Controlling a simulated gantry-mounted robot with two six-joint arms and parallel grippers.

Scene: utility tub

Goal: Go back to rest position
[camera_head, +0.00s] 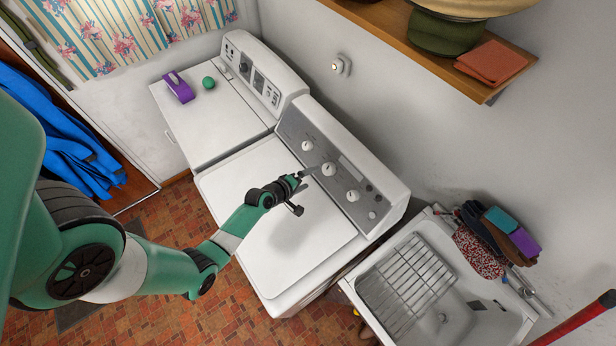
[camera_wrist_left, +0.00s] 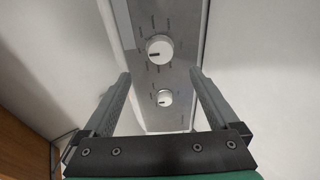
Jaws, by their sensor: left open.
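My left gripper (camera_head: 307,182) is over the lid of the white washer (camera_head: 262,220), close to the grey control panel (camera_head: 318,148). The arm reaches in from the left. In the left wrist view the two fingers of the left gripper (camera_wrist_left: 161,76) stand wide apart with nothing between them. A white knob (camera_wrist_left: 159,48) shows beyond the fingertips, and a smaller knob (camera_wrist_left: 164,97) shows between the fingers. I cannot tell from these views how far the tips are from the panel. My right gripper is not in view.
A white dryer (camera_head: 205,130) beside the washer carries a purple object (camera_head: 178,87) and a green ball (camera_head: 208,82). A utility tub (camera_head: 480,318) with a wire rack (camera_head: 405,283) stands at the lower right. A wooden shelf (camera_head: 385,22) juts from the wall above.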

